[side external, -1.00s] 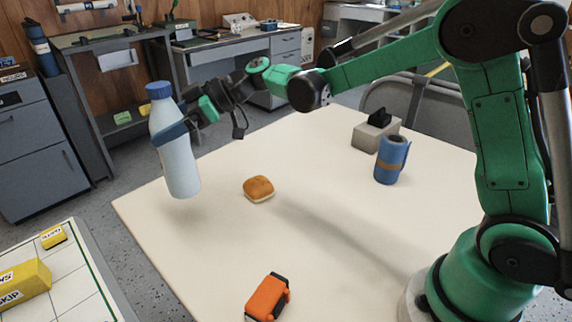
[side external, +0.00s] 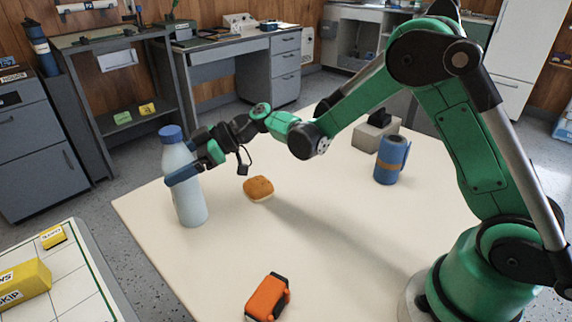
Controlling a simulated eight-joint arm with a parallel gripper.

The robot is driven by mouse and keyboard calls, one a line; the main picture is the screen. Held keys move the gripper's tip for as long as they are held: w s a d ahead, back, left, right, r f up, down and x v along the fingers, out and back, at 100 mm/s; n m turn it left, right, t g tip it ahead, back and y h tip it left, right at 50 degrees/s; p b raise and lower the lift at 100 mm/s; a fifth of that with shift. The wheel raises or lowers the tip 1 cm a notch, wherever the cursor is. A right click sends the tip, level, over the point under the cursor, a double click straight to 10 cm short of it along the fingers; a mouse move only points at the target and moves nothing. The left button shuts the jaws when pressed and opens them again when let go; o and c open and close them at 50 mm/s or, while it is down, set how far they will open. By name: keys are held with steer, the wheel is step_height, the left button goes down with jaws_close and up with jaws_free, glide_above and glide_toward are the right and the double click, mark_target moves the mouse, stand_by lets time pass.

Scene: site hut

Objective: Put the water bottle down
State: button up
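The water bottle (side external: 189,205) is pale blue-white with a blue cap. It stands nearly upright at the table's left side. Its base appears at or very near the tabletop; I cannot tell for sure whether it touches. My gripper (side external: 185,173) reaches in from the right and is shut on the bottle's upper body, with a blue finger across its near side. The far finger is hidden behind the bottle. The cream table (side external: 330,250) lies under it.
A bread bun (side external: 258,188) sits close to the right of the bottle. The table's middle is clear.

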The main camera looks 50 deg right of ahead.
steer(key=shift+o, duration=0.9)
steer(key=shift+r, duration=0.1)
steer(key=v, duration=1.2)
steer(key=s+d+f+m+h, duration=0.1)
steer(key=s+d+m+h, duration=0.2)
steer(key=s+m+h, duration=0.8)
steer(key=s+m, duration=0.1)
steer(key=s, duration=0.1)
steer(key=shift+s+d+f+h, duration=0.25)
steer(key=shift+s+f+h, duration=0.05)
steer(key=shift+s+f, duration=0.1)
